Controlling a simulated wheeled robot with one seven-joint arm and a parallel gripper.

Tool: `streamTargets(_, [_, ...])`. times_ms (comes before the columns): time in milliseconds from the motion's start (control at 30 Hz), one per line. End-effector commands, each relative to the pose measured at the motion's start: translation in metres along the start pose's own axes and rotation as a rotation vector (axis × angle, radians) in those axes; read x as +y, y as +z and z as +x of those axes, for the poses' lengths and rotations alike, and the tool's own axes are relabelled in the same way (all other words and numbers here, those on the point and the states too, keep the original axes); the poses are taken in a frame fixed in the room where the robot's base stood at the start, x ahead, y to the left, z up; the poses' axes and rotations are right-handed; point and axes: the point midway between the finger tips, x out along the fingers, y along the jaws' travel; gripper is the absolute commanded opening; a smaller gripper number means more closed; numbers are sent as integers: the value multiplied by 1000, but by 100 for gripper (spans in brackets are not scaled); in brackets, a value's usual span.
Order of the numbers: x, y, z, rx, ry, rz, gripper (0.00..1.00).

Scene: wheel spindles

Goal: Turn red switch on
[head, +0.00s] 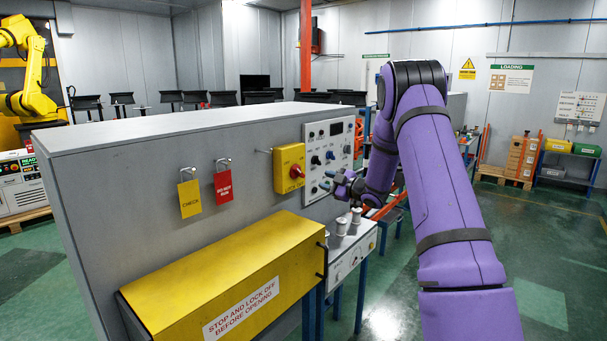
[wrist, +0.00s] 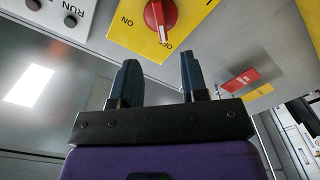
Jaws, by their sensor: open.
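The red switch (head: 296,171) is a round rotary knob on a yellow plate (head: 283,181) on the side of the grey cabinet. In the wrist view the red knob (wrist: 153,12) is at the top, partly cut off. Its white mark points at the OFF label; ON is printed to the left on the yellow plate (wrist: 125,32). My gripper (head: 328,180) is just right of the switch in the head view. In the wrist view my gripper (wrist: 158,62) is open and empty, its two dark fingers apart and pointing toward the plate, not touching the knob.
A white control panel (head: 318,133) with knobs and buttons is right of the switch. A yellow tag (head: 190,198) and a red tag (head: 223,186) hang to its left. A yellow cover (head: 225,270) juts out below. White spools (head: 341,227) stand beneath my gripper.

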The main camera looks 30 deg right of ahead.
Motion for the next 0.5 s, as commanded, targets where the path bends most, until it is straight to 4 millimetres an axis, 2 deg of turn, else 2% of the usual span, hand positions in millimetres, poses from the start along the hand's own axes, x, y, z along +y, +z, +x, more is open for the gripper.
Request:
streamTargets(167, [-1,0,17,5,-2,-2,40])
streamTargets(500, [-1,-1,76,4,-2,-2,40])
